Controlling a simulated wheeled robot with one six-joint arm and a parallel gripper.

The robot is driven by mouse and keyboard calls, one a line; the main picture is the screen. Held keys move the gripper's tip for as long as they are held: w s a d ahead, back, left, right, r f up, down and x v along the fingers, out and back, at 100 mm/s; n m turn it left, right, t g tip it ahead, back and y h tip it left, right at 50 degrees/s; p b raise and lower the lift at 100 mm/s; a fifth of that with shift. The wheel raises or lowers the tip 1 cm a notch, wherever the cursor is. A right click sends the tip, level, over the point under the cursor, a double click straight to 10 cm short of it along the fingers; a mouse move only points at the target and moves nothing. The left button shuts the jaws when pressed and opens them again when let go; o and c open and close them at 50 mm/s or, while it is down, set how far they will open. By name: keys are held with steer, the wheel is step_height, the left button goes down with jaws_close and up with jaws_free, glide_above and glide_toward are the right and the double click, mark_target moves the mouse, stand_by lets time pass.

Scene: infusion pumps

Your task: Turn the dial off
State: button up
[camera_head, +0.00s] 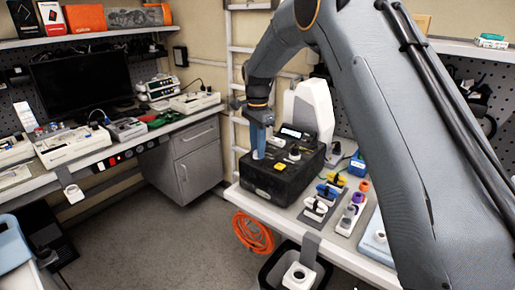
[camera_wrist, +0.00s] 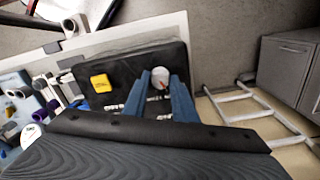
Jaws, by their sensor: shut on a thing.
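A black box-shaped unit (camera_head: 262,184) stands on the right-hand bench, with a yellow button (camera_head: 266,177) on its top. The wrist view shows the black unit (camera_wrist: 122,72) and the yellow button (camera_wrist: 101,83) from above. A round white dial with a red mark (camera_wrist: 158,72) sits between the blue fingers of my gripper (camera_wrist: 161,84). My gripper is shut on the dial. In the head view, my gripper (camera_head: 258,153) points down at the left part of the unit's top, and its fingers hide the dial.
Colored connectors (camera_head: 327,190) lie on the bench right of the unit. A white device (camera_head: 312,108) rises behind it. An orange coiled hose (camera_head: 252,233) hangs below the front edge, near a black bin (camera_head: 274,270). A ladder (camera_wrist: 251,106) stands beside the bench.

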steer(key=n+b, duration=0.1)
steer(key=n, duration=0.3)
steer(key=shift+n+b, duration=0.4)
steer(key=shift+n, duration=1.9)
steer(key=o, duration=1)
steer(key=shift+o, duration=0.2)
steer(key=shift+r, duration=0.1)
steer(key=shift+r+b, duration=1.25)
steer(key=shift+r, duration=2.6)
